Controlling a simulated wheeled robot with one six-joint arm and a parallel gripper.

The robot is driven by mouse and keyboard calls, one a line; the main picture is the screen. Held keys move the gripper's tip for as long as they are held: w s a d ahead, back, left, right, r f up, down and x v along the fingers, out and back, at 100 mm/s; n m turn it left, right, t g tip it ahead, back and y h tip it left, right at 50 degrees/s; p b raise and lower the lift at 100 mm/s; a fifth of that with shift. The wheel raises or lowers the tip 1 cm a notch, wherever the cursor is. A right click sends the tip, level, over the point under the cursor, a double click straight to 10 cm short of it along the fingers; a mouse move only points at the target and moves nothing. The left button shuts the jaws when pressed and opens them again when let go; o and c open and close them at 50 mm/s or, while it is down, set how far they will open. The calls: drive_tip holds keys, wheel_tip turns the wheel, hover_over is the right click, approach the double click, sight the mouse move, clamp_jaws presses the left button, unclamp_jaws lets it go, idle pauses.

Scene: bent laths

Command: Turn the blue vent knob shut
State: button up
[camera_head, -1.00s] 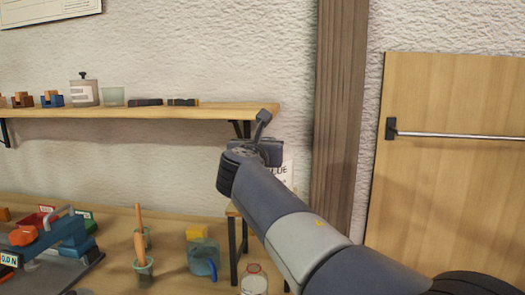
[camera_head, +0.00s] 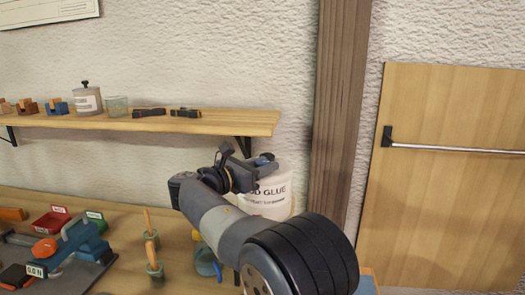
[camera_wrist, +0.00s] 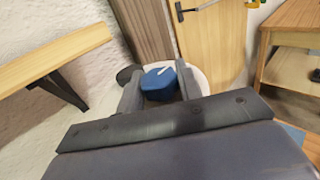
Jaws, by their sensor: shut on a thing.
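The blue vent knob (camera_wrist: 158,82) sits between the two fingers of my gripper (camera_wrist: 160,90) in the wrist view. A white mark on its top slants toward the upper right. In the head view only a small bit of the blue knob (camera_head: 265,158) shows past my gripper (camera_head: 252,168). My gripper is shut on the knob. My arm hides the container's left side and lower part. The container's pale top (camera_wrist: 202,82) shows behind a finger in the wrist view.
A wall shelf (camera_head: 190,124) with small items and its bracket (camera_head: 243,146) are close above and left of my gripper. A wooden post (camera_head: 340,110) stands to the right. The workbench (camera_head: 115,212) holds clamps, trays and brush pots at left.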

drive_tip(key=shift+f+m+g+h+p, duration=0.1)
drive_tip(key=shift+m+g+h+p, duration=0.4)
drive_tip(key=shift+p, duration=0.4)
drive_tip(key=o, duration=0.9)
drive_tip(key=shift+o, duration=0.2)
drive_tip(key=b+v, duration=0.1)
drive_tip(key=v, duration=0.9)
drive_tip(key=shift+s+a, duration=0.2)
drive_tip(key=shift+a, duration=0.1)
